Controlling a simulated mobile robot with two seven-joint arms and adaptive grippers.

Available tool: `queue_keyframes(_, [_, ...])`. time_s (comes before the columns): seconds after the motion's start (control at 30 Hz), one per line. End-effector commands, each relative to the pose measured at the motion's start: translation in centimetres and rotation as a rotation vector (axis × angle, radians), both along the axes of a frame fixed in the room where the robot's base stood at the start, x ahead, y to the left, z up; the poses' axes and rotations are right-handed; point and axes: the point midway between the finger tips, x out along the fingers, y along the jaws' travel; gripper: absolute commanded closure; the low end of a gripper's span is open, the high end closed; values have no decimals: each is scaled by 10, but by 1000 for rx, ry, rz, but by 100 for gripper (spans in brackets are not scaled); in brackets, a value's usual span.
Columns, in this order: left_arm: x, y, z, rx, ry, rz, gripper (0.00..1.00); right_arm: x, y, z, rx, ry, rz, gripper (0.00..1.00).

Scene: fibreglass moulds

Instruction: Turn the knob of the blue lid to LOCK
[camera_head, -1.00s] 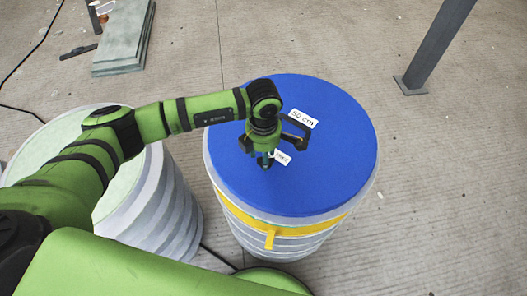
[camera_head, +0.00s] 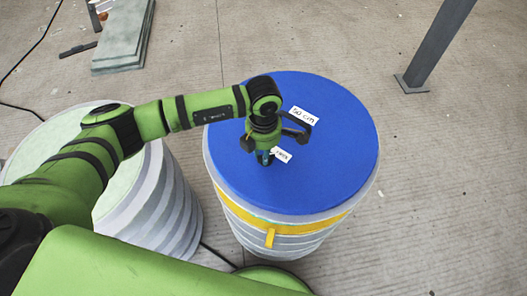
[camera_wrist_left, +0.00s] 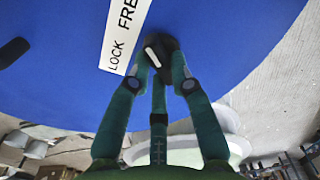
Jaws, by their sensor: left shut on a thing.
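The blue lid (camera_head: 335,165) lies on top of a round, ribbed pale drum, and it fills much of the left wrist view (camera_wrist_left: 60,85). My left gripper (camera_head: 265,158) is over the lid, left of its middle, pointing down. In the left wrist view its green fingers (camera_wrist_left: 160,80) are shut on the dark knob (camera_wrist_left: 162,46). The knob has a white mark on top. A white label (camera_wrist_left: 121,40) beside it reads LOCK and FREE; I cannot tell exactly which word the mark lines up with. My right gripper is out of view.
The drum has a yellow band (camera_head: 235,209) with a hanging tab. A second pale ribbed drum (camera_head: 165,215) stands left, under my left arm. A grey post (camera_head: 437,45) rises at the upper right. Stacked slabs (camera_head: 125,35) lie at the upper left. Floor at right is clear.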

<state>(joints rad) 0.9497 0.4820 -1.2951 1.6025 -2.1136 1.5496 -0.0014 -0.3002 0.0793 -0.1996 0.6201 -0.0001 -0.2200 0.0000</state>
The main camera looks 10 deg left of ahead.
Motion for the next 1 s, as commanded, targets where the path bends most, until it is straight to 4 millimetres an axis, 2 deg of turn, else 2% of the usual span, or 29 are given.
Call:
queue_keyframes(0.4, [-2, -1, -2, -2, -2, 369, 100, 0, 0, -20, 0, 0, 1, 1])
queue_keyframes(1.0, [-5, -2, -1, -2, -1, 937, 100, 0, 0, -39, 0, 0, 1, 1])
